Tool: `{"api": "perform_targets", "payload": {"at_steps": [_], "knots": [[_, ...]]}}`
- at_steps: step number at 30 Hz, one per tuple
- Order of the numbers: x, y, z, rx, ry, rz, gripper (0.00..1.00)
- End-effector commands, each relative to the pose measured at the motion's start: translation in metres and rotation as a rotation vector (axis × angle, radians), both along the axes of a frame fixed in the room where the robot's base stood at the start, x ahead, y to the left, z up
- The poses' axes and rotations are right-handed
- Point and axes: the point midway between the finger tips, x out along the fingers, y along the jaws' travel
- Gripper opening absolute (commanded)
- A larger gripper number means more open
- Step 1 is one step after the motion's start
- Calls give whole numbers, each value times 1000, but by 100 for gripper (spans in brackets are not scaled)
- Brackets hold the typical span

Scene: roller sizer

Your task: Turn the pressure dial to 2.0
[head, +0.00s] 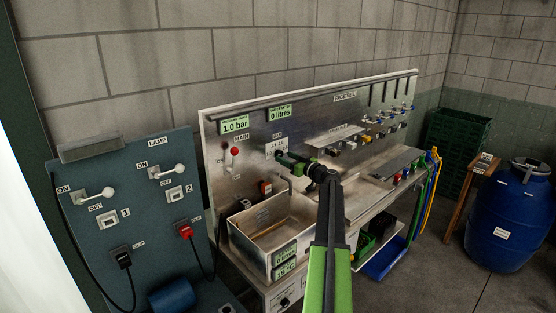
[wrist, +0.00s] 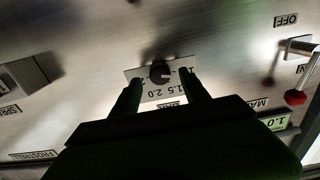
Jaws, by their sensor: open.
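The pressure dial (wrist: 160,72) is a small dark round knob on a white scale plate in the wrist view, which shows the panel upside down. Readable marks on the plate include 1.5 and 2.0. My gripper (wrist: 161,80) is open, with one finger on each side of the dial; I cannot tell whether they touch it. In the head view my gripper (head: 285,159) reaches to the panel just below the scale plate (head: 276,147) and hides the knob. The green pressure display (head: 234,125) reads 1.0 bar.
A red-knobbed main lever (head: 235,151) is left of the dial. A metal basin (head: 262,222) stands below. A blue-grey lamp panel (head: 130,205) with white levers is at left. Valves (head: 380,122) line the panel's right. A blue barrel (head: 505,220) stands at far right.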

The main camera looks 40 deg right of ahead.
Motion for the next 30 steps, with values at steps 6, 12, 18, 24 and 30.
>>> {"api": "perform_targets", "payload": {"at_steps": [6, 12, 18, 24, 30], "knots": [[23, -2, 0, 0, 0, 0, 53], [24, -2, 0, 0, 0, -1, 53], [23, -2, 0, 0, 0, -1, 38], [23, -2, 0, 0, 0, -1, 12], [21, 36, 0, 0, 0, 4, 0]]}}
